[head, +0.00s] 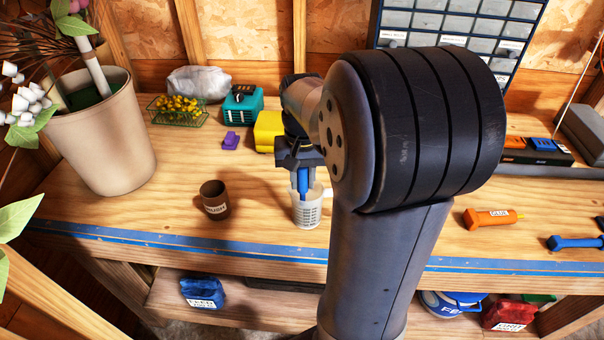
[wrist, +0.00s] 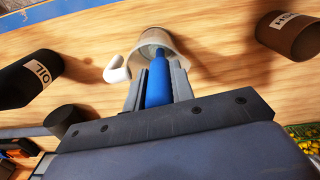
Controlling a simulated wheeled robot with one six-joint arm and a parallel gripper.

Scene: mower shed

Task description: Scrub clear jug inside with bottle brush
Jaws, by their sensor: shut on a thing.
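The clear jug (head: 307,214) with dark measuring marks stands upright near the front of the bench. In the wrist view the jug (wrist: 172,44) shows its mouth and a white handle to the left. My gripper (head: 300,166) is above the jug, shut on the blue handle of the bottle brush (head: 303,184). In the wrist view the brush handle (wrist: 158,82) sits between the two fingers of my gripper (wrist: 156,86) and points into the jug's mouth. The bristles are hidden, and I cannot tell how deep they reach.
A brown cup (head: 214,200) with a label stands left of the jug. A dark can labelled OIL (wrist: 28,78) shows in the wrist view. A purple block (head: 231,141) and a yellow thing (head: 268,131) lie behind. My arm hides the bench's middle.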

